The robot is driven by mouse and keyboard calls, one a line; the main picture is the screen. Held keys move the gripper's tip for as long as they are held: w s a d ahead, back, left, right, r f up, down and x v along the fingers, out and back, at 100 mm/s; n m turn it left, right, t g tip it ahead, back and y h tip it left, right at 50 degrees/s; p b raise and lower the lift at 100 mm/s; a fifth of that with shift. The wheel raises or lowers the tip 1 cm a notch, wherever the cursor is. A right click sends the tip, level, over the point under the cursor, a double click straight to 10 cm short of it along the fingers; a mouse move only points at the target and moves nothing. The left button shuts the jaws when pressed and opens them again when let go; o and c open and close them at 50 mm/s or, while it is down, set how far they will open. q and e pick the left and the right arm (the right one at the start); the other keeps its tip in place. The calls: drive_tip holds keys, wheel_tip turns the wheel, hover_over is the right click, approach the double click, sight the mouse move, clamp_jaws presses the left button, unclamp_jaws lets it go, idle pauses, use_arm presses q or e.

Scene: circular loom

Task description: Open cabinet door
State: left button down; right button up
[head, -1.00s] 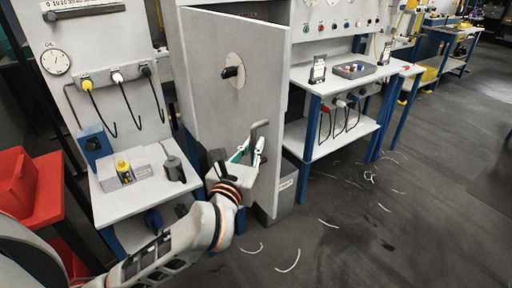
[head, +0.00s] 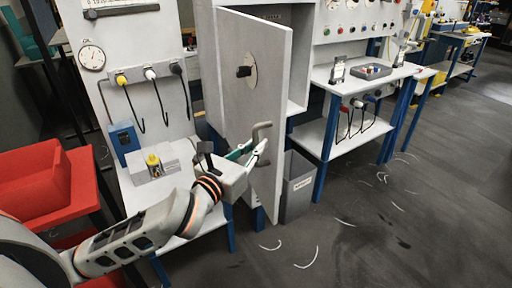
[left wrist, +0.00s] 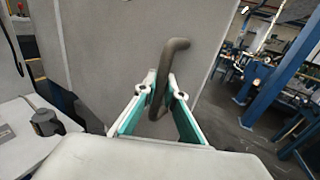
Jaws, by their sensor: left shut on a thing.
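The grey cabinet door (head: 262,85) stands ajar in the head view, swung out from the cabinet frame (head: 301,70), with part of the inside showing. A round plate with a black knob (head: 245,72) sits on its upper face. The bent grey door handle (head: 262,130) is low on the door; it also shows in the left wrist view (left wrist: 172,62). My left gripper (head: 258,152) is at the handle, its teal-lined fingers (left wrist: 160,98) shut around the handle's lower part. My right gripper is in neither view.
A grey bin (head: 298,190) stands on the floor just right of the door. A workbench (head: 340,85) is at the right. A side bench (head: 185,205) and a red bin (head: 35,175) are at the left. The floor at front right is open, with scattered white strips.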

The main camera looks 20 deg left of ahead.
use_arm(q)
drive_tip(key=shift+s+f, duration=0.2)
drive_tip(key=shift+s, duration=0.05)
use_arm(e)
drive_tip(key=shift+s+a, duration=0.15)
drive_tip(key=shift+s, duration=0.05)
use_arm(q)
drive_tip(key=c, duration=2.1)
unclamp_jaws()
drive_tip(key=shift+r, duration=0.1)
drive_tip(key=shift+a+r, duration=0.1)
drive_tip(key=shift+a, duration=0.05)
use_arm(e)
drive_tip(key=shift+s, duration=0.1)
